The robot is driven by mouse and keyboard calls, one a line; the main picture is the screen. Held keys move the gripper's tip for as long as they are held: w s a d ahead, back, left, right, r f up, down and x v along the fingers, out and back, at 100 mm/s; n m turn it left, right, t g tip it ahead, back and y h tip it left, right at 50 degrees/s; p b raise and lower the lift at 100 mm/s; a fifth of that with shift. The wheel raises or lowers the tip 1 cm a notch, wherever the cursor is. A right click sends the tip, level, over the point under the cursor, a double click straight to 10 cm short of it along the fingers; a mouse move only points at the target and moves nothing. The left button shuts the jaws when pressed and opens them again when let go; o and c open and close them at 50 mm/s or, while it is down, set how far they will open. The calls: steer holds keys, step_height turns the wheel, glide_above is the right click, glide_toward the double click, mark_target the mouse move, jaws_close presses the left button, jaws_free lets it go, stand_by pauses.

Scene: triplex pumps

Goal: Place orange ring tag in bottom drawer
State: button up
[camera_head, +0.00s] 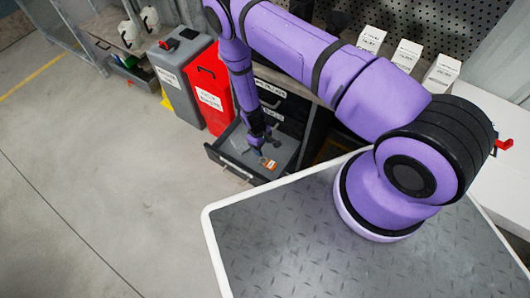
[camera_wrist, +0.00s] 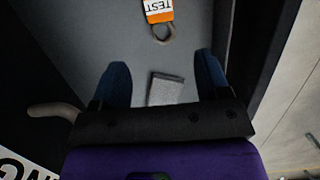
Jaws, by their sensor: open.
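The orange ring tag (camera_wrist: 160,14), with a white label reading "TEST" and a grey ring, lies on the floor of the open bottom drawer (camera_wrist: 200,30). In the head view the tag (camera_head: 268,163) shows as a small orange and white patch inside the drawer (camera_head: 230,168). My gripper (camera_wrist: 160,80) is over the drawer with its two fingers apart and nothing between them. The tag lies ahead of the fingertips in the wrist view, apart from them. In the head view my gripper (camera_head: 258,147) points down into the drawer.
A small grey block (camera_wrist: 165,89) lies in the drawer below my fingers. A red bin (camera_head: 211,90) and a grey bin (camera_head: 180,75) stand left of the drawer cabinet. White boxes (camera_head: 407,55) stand on the bench. The floor (camera_head: 100,190) at left is clear.

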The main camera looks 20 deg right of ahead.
steer(key=shift+v, duration=1.4)
